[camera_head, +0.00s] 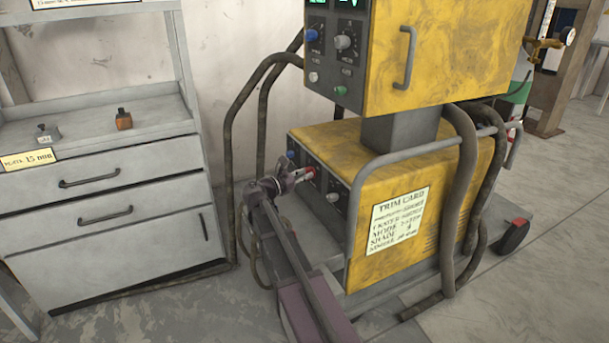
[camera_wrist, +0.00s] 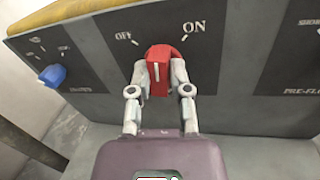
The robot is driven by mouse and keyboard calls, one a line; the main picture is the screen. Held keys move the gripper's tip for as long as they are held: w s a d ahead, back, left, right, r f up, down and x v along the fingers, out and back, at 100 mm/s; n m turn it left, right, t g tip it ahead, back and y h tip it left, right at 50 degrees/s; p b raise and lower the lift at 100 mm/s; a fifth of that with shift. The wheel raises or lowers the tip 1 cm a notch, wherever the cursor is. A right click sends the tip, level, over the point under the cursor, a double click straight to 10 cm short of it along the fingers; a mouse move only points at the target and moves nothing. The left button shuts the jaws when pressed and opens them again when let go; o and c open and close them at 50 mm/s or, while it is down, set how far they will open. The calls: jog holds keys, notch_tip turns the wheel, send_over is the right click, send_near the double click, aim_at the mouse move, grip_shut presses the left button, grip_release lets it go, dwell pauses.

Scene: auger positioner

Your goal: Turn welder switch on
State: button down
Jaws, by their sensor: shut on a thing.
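The red welder switch (camera_wrist: 158,58) is a knob on the dark front panel, below the printed words OFF at left and ON at right. A short white mark shows on its face; I cannot tell surely which word it points to. My gripper (camera_wrist: 158,75) is shut on the switch, with one finger on each side of it. In the head view, my gripper (camera_head: 300,177) reaches the front panel of the lower yellow welder unit (camera_head: 440,165), and the red switch (camera_head: 310,172) shows at its fingertips. The fingers hide the switch's sides.
A blue knob (camera_wrist: 52,75) sits left of the switch. The upper yellow unit (camera_head: 450,50) overhangs the lower one. A bent guard rail (camera_head: 405,157) and cables (camera_head: 468,190) run around the welder. A grey drawer cabinet (camera_head: 110,215) stands at left, with floor between.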

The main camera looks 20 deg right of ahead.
jog(key=shift+m, duration=0.3)
jog(key=shift+s+f+m+h+b, duration=0.1)
jog(key=shift+m+h+b, duration=0.4)
jog(key=shift+m, duration=1.2)
jog(key=shift+f+m+h+b, duration=0.15)
jog(key=shift+m+b, duration=0.55)
jog(key=shift+m, duration=1)
jog(key=c, duration=0.6)
grip_release()
jog(key=shift+r, duration=0.1)
jog(key=shift+n, duration=0.3)
